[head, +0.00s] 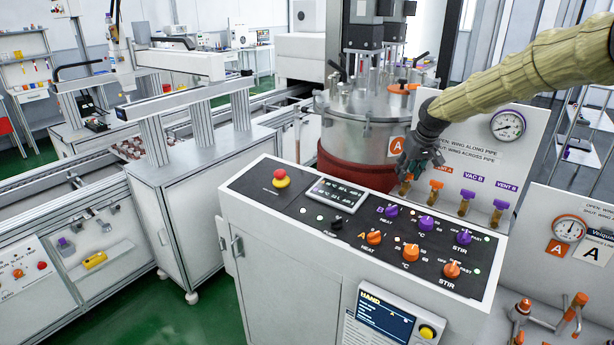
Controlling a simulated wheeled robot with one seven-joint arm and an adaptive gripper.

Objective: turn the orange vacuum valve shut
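The leftmost valve (405,187) on the white valve panel stands under my gripper. Its brass-orange lower body shows, but its wing and label are hidden by the fingers. My gripper (413,168) points down at the top of this valve, touching it or very close. I cannot tell whether the fingers are closed on the wing. To its right is another orange-winged valve (436,186) under a partly covered orange label, which seems to read VENT A. Two purple-winged valves follow, VAC B (467,196) and VENT B (501,206).
A pressure gauge (508,125) and a sign on wing positions are on the panel. A control console (330,250) with orange and purple knobs stands in front. A steel vessel (365,130) with a red band stands behind left. More pipework (545,315) is at lower right.

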